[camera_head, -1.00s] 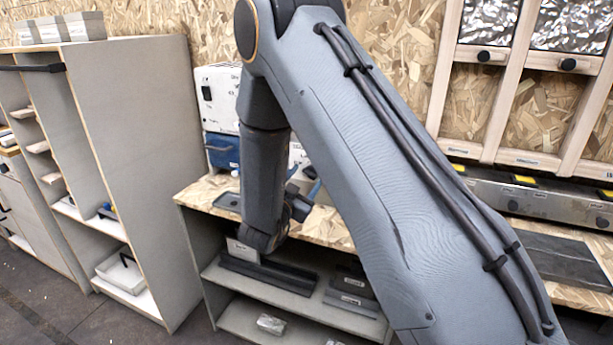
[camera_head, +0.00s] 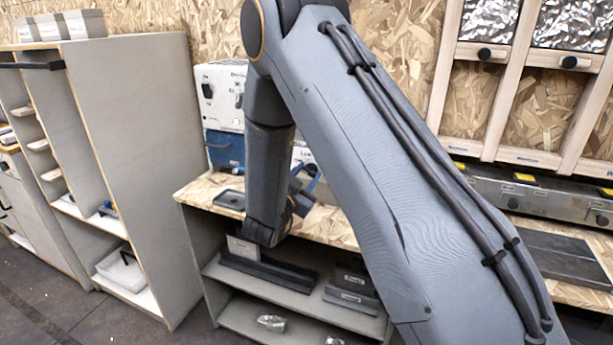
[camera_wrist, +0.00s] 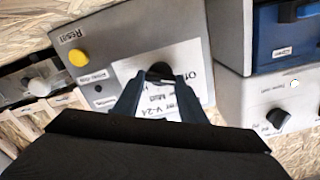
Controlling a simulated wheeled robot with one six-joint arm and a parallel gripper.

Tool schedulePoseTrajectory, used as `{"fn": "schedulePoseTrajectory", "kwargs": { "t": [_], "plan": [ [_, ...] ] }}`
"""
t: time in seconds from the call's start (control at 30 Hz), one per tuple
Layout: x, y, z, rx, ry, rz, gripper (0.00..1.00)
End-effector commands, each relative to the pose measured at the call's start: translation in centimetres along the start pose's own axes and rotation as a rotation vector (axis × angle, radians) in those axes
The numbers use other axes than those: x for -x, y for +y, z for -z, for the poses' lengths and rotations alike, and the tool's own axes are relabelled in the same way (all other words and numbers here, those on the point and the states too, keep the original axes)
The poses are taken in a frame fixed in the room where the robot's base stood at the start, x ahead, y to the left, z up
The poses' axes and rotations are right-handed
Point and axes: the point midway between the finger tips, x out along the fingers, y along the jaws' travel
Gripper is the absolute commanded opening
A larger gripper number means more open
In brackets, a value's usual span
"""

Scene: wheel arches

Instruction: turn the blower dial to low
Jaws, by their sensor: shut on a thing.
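In the wrist view, a dark round dial (camera_wrist: 160,69) sits on a white paper label on a grey box (camera_wrist: 130,35). Printed words around it include "Off"; other words are partly covered, and I cannot tell which setting it points to. My gripper (camera_wrist: 160,82) has its two fingers on either side of the dial, shut on it. In the head view, my arm hides the dial and most of the grey box.
The grey box carries a yellow button (camera_wrist: 78,58) marked "Reset". A blue unit (camera_wrist: 284,35) and a white box with a dark knob (camera_wrist: 278,118) stand beside it.

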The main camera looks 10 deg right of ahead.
Motion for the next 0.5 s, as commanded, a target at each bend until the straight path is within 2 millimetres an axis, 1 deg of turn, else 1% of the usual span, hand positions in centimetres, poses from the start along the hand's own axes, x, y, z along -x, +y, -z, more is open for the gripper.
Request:
{"fn": "schedulePoseTrajectory", "kwargs": {
  "t": [0.17, 0.5],
  "plan": [
    [-0.03, 0.08, -0.14, -0.090, 0.000, 0.000, 0.15],
    [-0.05, 0.20, -0.22, -0.370, 0.000, 0.000, 0.15]
  ]
}}
